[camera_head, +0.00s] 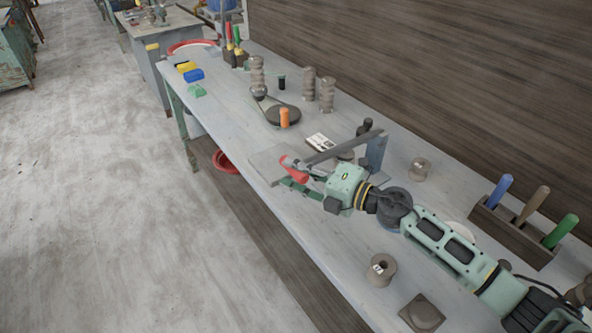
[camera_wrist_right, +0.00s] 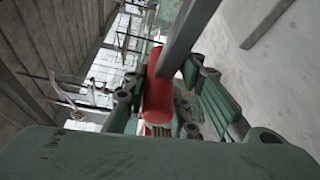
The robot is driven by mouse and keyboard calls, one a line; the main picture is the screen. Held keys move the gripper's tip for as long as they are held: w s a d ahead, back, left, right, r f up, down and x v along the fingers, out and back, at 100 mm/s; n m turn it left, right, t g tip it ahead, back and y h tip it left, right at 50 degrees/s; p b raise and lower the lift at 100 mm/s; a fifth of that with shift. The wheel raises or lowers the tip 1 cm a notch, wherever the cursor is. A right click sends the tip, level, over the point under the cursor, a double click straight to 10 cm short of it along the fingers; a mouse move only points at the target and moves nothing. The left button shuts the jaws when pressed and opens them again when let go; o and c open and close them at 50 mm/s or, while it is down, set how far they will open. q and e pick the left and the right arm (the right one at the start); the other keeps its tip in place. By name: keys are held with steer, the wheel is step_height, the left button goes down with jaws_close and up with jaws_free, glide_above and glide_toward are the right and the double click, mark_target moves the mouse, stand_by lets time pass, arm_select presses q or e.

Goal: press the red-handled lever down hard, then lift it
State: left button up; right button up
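The lever is a long dark grey bar (camera_head: 345,147) running from an upright grey-blue post (camera_head: 376,154) to a red handle (camera_head: 291,164) at its left end. The bar slopes down toward the handle, which is above a flat grey plate on the bench. My right gripper (camera_head: 306,178) is at the handle. In the right wrist view the red handle (camera_wrist_right: 157,97) lies between the two green fingers of my right gripper (camera_wrist_right: 163,80), which look parted with a small gap on the right side. Contact is hard to judge. My left gripper is not in view.
The grey bench (camera_head: 345,290) also bears a white card (camera_head: 319,141), a round turntable (camera_head: 283,115), clay cylinders (camera_head: 382,270) and a tool block (camera_head: 512,229) with coloured handles. A wooden wall stands behind. Open floor lies to the left.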

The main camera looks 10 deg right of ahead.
steer(key=shift+o, duration=1.2)
steer(key=shift+d+r, duration=0.1)
step_height(320, 180, up, 10)
steer(key=shift+s+d+f+b, duration=0.2)
steer(key=shift+d+b, duration=0.1)
steer(key=shift+b, duration=0.1)
steer(key=b+v, duration=0.8)
steer(key=shift+f, duration=0.45)
